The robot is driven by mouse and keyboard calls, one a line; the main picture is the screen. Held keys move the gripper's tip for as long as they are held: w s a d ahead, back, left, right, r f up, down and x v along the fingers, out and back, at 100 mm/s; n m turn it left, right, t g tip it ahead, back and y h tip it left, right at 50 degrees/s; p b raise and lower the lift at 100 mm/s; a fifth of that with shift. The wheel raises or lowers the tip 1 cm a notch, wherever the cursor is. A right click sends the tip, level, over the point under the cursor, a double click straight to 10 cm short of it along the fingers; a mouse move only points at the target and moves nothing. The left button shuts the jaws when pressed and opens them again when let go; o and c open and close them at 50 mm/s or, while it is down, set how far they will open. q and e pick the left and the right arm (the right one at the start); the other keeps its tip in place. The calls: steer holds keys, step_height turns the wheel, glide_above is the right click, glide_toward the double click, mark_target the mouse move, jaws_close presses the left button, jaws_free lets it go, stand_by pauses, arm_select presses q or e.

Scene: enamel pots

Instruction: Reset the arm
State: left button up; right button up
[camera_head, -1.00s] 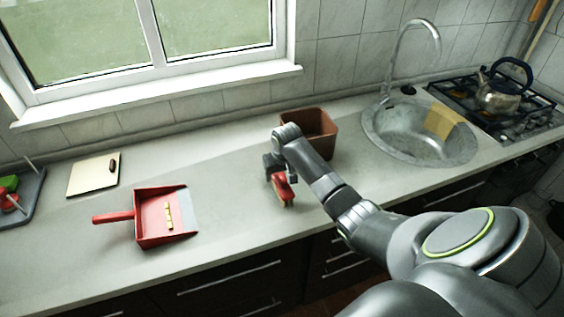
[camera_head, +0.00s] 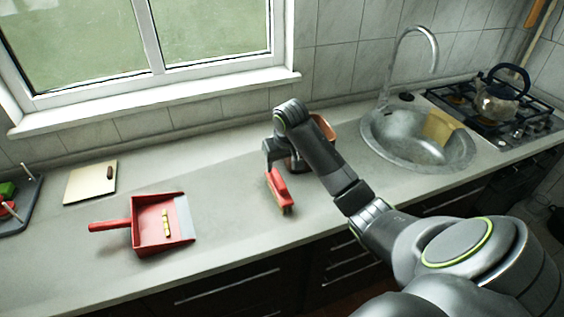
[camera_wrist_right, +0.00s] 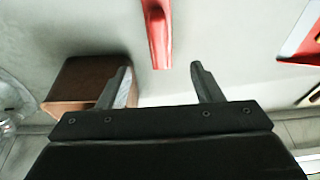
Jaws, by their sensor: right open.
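My right gripper (camera_head: 268,156) is over the counter, just above and behind a red-handled brush (camera_head: 278,190). Its jaws are open and empty in the right wrist view (camera_wrist_right: 160,72). There the brush's red handle (camera_wrist_right: 157,32) lies ahead of the fingertips, between their lines and apart from them. The brush rests on the counter. My left gripper is not in view.
A brown bin (camera_head: 325,128) stands behind my right arm, partly hidden; it also shows in the wrist view (camera_wrist_right: 85,80). A red dustpan (camera_head: 152,226) with a small yellowish piece (camera_head: 166,222) lies left. A board (camera_head: 91,182) and sink (camera_head: 415,140) flank the counter.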

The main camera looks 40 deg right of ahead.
steer(key=s+a+f+n, duration=0.1)
steer(key=s+a+f, duration=0.1)
steer(key=s+f, duration=0.5)
steer(key=s+a+f+n, duration=0.1)
steer(key=s+a+f, duration=0.25)
steer(key=s, duration=0.55)
steer(key=s+a+h, duration=0.1)
steer(key=s+a, duration=0.1)
steer(key=s, duration=1.8)
step_height(320, 180, down, 26)
steer(key=d+b, duration=0.2)
steer(key=s+a+f+g+b, duration=0.1)
steer(key=s+f+g+b, duration=0.1)
steer(key=s+f, duration=1.2)
step_height(320, 180, down, 4)
steer(key=shift+s+a+r+y, duration=0.1)
steer(key=shift+s+a+y, duration=0.1)
steer(key=shift+s+y, duration=0.2)
